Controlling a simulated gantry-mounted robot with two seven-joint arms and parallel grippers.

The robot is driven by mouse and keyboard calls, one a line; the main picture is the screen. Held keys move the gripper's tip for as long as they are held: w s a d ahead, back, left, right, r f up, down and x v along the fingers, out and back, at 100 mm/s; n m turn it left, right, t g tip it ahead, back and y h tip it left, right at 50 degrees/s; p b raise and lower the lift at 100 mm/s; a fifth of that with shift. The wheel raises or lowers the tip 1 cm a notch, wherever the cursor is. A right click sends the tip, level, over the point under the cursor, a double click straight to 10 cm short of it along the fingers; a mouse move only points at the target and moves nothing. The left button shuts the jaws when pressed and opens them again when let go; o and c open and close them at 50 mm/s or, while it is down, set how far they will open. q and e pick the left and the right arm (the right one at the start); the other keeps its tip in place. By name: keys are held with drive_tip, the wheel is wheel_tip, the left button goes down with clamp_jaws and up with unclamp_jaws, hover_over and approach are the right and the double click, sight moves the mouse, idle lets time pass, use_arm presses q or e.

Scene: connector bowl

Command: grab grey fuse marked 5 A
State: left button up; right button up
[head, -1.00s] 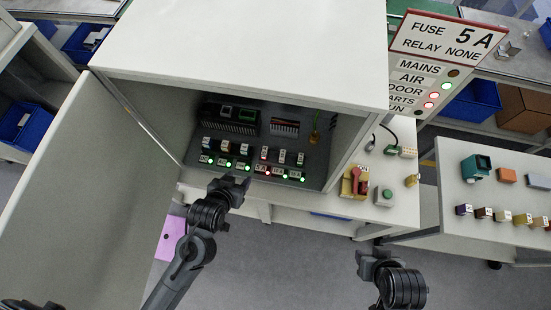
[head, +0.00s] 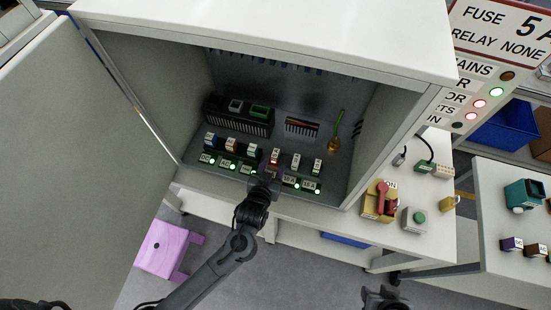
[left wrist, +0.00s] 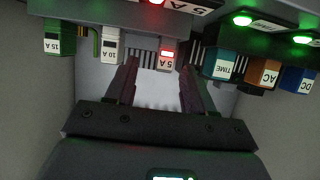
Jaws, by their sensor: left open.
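The fuse marked 5 A (left wrist: 167,61) stands in its socket and shows a red light on its face. In the head view this fuse (head: 274,158) is the fourth from the left in the row inside the cabinet. My left gripper (head: 264,182) is in front of it, at the panel's near edge. In the left wrist view my left gripper (left wrist: 158,68) is open, with the 5 A fuse between the tips of its fingers; I cannot tell whether they touch it. My right gripper (head: 385,296) is partly in view at the bottom edge; its fingers are unclear.
A white 10 A fuse (left wrist: 111,44) and a green 15 A fuse (left wrist: 56,38) stand beside it. Relays (head: 230,145) in blue, brown and teal stand left of it in the head view. The cabinet wall (head: 385,145) bounds the right side. A sign (head: 497,32) reads FUSE 5 A, RELAY NONE.

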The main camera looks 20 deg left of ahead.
sight(274, 159)
use_arm(q)
drive_tip(key=shift+x, duration=0.85)
drive_tip(key=x, duration=0.3)
drive_tip(key=shift+w+a+b, duration=0.3)
drive_tip(key=shift+w+a, duration=0.1)
drive_tip(key=shift+w, duration=0.05)
drive_tip(key=shift+w+f, duration=0.2)
drive_tip(key=shift+w, duration=0.4)
clamp_jaws()
